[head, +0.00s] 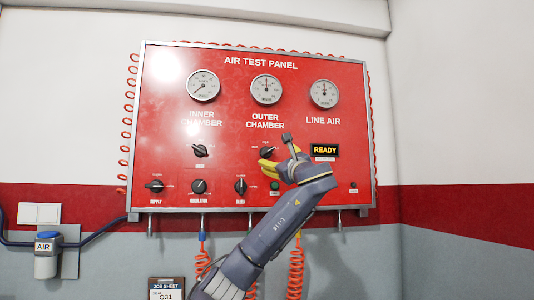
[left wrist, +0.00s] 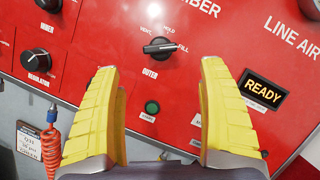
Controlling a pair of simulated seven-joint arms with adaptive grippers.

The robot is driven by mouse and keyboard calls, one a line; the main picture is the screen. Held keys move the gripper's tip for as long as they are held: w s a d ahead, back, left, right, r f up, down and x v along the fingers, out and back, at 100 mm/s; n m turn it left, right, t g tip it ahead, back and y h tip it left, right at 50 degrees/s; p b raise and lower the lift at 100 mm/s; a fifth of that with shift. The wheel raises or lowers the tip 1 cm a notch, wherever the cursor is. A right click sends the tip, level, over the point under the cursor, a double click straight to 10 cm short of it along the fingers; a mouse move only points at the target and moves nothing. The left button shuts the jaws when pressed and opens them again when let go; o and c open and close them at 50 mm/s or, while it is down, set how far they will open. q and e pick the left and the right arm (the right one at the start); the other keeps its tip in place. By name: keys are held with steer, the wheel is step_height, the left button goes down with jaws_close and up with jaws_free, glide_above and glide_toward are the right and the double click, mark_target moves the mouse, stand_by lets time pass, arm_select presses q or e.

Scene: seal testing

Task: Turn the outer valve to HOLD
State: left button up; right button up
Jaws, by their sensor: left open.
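The outer valve (left wrist: 160,47) is a black round knob with a bar handle, labelled OUTER below and VENT, HOLD and a partly covered FILL around it. Its bar lies nearly level in the left wrist view, with a pale line along it, not pointing up at HOLD. In the head view the outer valve (head: 266,152) is partly hidden by my gripper. My left gripper (head: 266,160) has its yellow fingers spread wide and empty. In the left wrist view the left gripper (left wrist: 160,75) shows one finger either side below the knob, apart from it. My right gripper is not in view.
The red air test panel (head: 220,125) carries several gauges and other knobs, including the inner valve (head: 200,151) and the regulator (head: 199,187). A green button (left wrist: 152,107) sits below the outer valve. A READY display (head: 325,150) is to the right. Orange coiled hoses (head: 296,270) hang below.

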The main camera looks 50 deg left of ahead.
mark_target(268, 152)
arm_select(q)
steer(key=x, duration=1)
steer(key=shift+w+a+r, duration=0.1)
steer(key=shift+a+r, duration=0.05)
steer(key=shift+a, duration=0.05)
steer(key=c, duration=1.3)
